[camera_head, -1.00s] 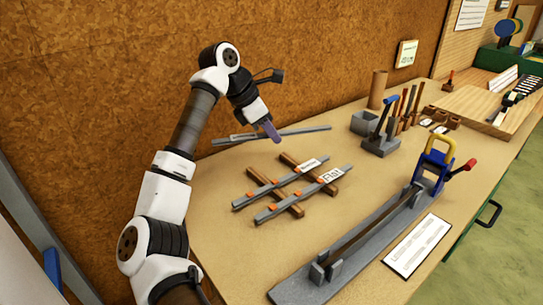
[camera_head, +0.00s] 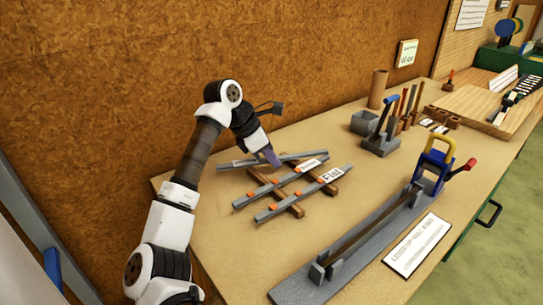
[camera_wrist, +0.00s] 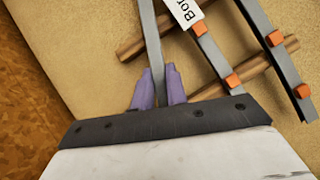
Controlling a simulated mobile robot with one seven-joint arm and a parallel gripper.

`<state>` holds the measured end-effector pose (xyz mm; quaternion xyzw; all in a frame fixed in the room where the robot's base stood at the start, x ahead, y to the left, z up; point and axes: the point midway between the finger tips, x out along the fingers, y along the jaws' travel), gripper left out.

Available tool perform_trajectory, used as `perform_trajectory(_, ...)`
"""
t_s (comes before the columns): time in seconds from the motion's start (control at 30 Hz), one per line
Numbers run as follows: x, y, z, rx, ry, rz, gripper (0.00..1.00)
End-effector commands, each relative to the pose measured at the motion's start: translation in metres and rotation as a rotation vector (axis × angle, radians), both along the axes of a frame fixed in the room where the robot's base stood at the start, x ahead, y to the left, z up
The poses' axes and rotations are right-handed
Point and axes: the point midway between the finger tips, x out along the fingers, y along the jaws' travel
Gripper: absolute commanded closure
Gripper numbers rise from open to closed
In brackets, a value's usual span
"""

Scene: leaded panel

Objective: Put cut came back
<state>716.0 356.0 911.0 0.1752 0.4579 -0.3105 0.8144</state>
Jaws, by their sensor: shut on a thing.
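My gripper (camera_head: 272,160) has purple fingertips, which also show in the wrist view (camera_wrist: 159,88). It is shut on a long grey came (camera_head: 295,156), seen running away between the fingers in the wrist view (camera_wrist: 151,45). The came lies roughly level at the back end of a rack of two wooden bars (camera_head: 262,180) with orange blocks. Whether it touches the bars I cannot tell. Two more grey cames rest on the rack: a middle one (camera_head: 250,197) with a label beginning "Bor" (camera_wrist: 183,10), and a front one (camera_head: 290,200) labelled "Flat" (camera_head: 331,174).
A long grey fixture (camera_head: 345,245) with a blue and yellow clamp (camera_head: 434,166) stands at the front right. A grey block with a blue lever (camera_head: 382,138) and upright tools stand behind. A brown cork-like wall (camera_head: 120,80) is close behind my arm. Bare bench lies right of the rack.

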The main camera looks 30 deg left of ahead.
Motion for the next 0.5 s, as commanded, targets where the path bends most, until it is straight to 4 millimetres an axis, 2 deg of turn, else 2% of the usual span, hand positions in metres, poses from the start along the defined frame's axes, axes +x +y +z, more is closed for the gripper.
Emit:
perform_trajectory(0.07,-0.0001,0.0001,-0.0034,0.001,-0.001,0.0,1.0)
perform_trajectory(0.1,-0.0001,0.0001,-0.0023,0.001,-0.001,0.001,0.82)
perform_trajectory(0.23,0.0,0.0,-0.0019,0.001,-0.001,0.001,0.65)
perform_trajectory(0.5,0.0,0.0,-0.0014,0.0,0.0,0.0,0.64)
